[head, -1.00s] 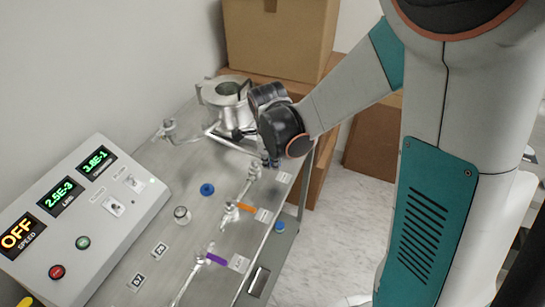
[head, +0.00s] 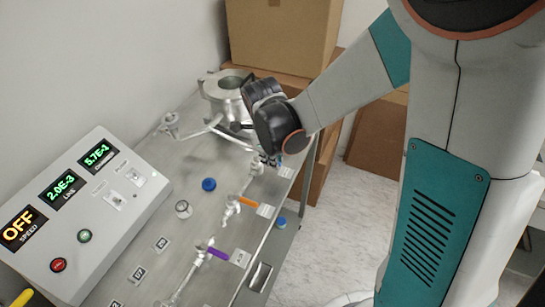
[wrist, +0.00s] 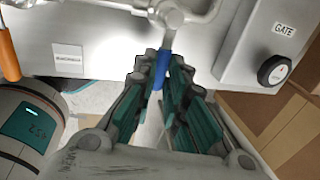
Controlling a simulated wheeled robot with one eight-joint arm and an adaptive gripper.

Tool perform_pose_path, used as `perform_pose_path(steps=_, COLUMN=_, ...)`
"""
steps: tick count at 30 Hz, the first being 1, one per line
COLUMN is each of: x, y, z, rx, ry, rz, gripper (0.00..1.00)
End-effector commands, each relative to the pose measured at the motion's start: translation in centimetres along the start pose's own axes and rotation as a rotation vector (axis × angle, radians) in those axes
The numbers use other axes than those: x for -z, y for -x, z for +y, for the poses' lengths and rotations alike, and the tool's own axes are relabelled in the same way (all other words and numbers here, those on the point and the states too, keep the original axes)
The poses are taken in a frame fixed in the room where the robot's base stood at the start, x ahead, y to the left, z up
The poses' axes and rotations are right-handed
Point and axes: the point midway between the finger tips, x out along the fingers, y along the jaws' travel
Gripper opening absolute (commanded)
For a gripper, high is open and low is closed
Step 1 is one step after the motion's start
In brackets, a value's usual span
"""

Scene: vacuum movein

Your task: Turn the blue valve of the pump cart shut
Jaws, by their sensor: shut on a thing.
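The blue valve handle (wrist: 162,68) sticks out from a metal pipe fitting at the top of the wrist view. It lies roughly crosswise to the pipe (wrist: 120,6), pointing down in the picture. My gripper (wrist: 161,82) has its fingers on both sides of the handle and is shut on it. In the head view, only a small bit of blue (head: 279,162) shows beside my gripper (head: 268,156) at the cart's far right edge. My wrist hides most of the valve there.
The orange handle (head: 249,202) and purple handle (head: 218,253) sit nearer on the cart top (head: 150,215). A control box (head: 95,215) with lit displays stands left. A metal flanged chamber (head: 228,95) is behind the gripper.

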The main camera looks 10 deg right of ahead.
Motion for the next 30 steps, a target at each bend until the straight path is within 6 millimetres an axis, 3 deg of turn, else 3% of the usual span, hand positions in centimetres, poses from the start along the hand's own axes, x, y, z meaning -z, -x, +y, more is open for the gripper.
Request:
perform_pose_path(steps=1, x=-0.1, y=0.0, z=0.0, rx=0.000, ry=-0.001, rz=-0.001, gripper=0.14)
perform_pose_path(steps=3, x=-0.1, y=0.0, z=0.0, rx=0.000, ry=-0.001, rz=-0.001, gripper=0.30)
perform_pose_path(steps=4, x=-0.1, y=0.0, z=0.0, rx=0.000, ry=-0.001, rz=-0.001, gripper=0.32)
perform_pose_path(steps=17, x=0.0, y=0.6, z=0.0, rx=0.000, ry=0.000, rz=0.000, gripper=0.32)
perform_pose_path(steps=23, x=0.0, y=3.4, z=0.0, rx=0.000, ry=0.000, rz=0.000, gripper=0.32)
perform_pose_path(steps=30, x=0.0, y=8.0, z=0.1, rx=0.000, ry=0.001, rz=0.000, gripper=0.32)
